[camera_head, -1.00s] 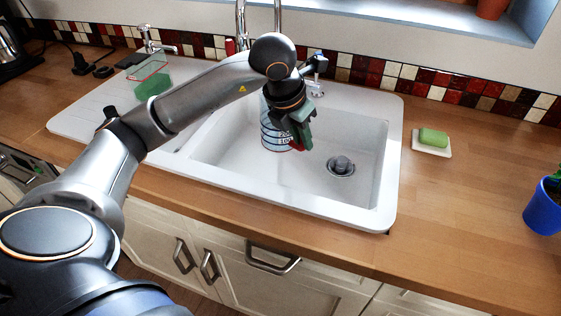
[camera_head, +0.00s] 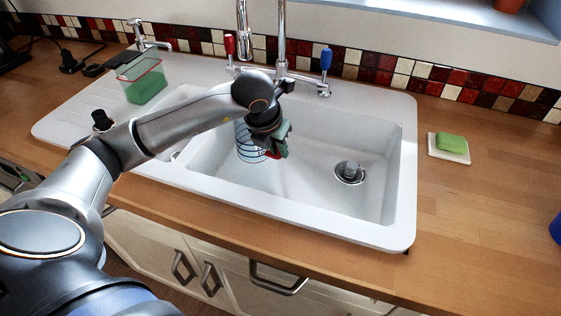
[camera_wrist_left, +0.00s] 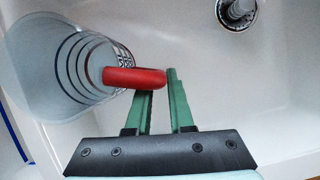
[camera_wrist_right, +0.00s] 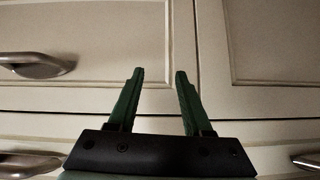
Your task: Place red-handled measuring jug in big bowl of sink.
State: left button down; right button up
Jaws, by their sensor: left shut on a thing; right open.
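The clear measuring jug (camera_head: 245,143) with dark printed rings is inside the big bowl (camera_head: 315,180) of the white sink, toward its left side. My left gripper (camera_head: 281,147) is shut on the jug's red handle (camera_wrist_left: 135,77). In the left wrist view the jug (camera_wrist_left: 60,70) lies to the left of the fingers (camera_wrist_left: 160,78), its body partly cut off by the picture edge. I cannot tell whether its base touches the bowl floor. My right gripper (camera_wrist_right: 153,75) is open and empty in front of the cabinet fronts.
The drain (camera_head: 349,172) is at the bowl's right. A tap (camera_head: 281,60) with red and blue levers stands behind. A clear container with green contents (camera_head: 142,82) is on the drainboard. A green soap or sponge (camera_head: 451,142) lies on a dish on the right counter.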

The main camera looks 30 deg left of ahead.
pick_arm(q)
notch_tip(320, 180, down, 4)
jog(key=shift+f, duration=0.1)
jog(key=c, duration=0.8)
grip_release()
jog(key=shift+f, duration=0.1)
jog(key=shift+r, duration=0.2)
jog(key=v, duration=1.2)
